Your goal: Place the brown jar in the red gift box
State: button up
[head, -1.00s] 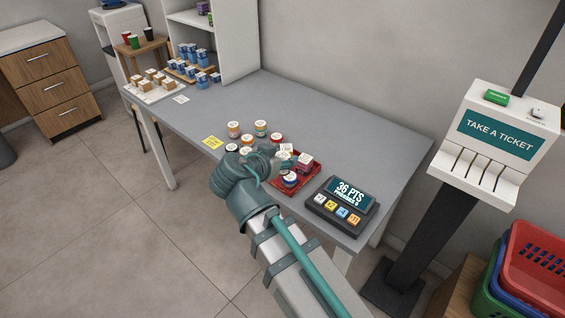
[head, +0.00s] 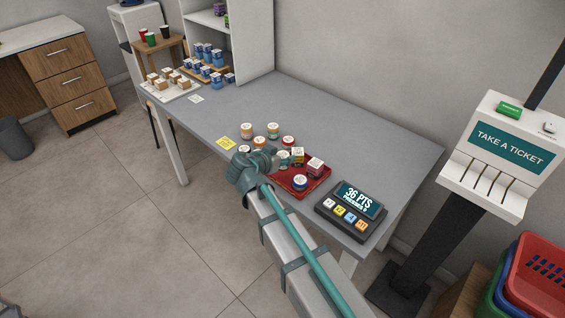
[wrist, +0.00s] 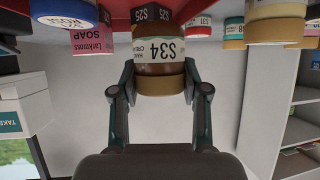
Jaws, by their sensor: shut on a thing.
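In the wrist view, which is upside down, my gripper (wrist: 158,80) is shut on a brown jar (wrist: 160,62). The jar has a gold lid and a white label reading S34, and one finger lies on each side of the lid. In the head view my gripper (head: 262,158) is at the counter's front edge among small jars, just left of a low red box (head: 311,187). The gripper hides most of its jar there. The red box holds several small jars and cartons. I cannot tell whether the held jar touches the counter.
Several other jars (head: 274,130) stand behind and beside my gripper. A yellow note (head: 226,143) lies left of them. A points terminal (head: 350,208) stands right of the red box. The back right of the counter (head: 385,145) is clear. A ticket stand (head: 505,155) is at the right.

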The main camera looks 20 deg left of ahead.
jog(key=shift+w+a+f, duration=0.1)
jog(key=shift+w+f, duration=0.05)
jog(key=shift+f, duration=1.6)
jog(key=shift+f, duration=0.2)
jog(key=o, duration=1.2)
jog(key=shift+r, duration=0.1)
jog(key=shift+r, duration=0.15)
jog(key=shift+r, duration=0.1)
jog(key=b+v, duration=0.2)
jog(key=v, duration=1)
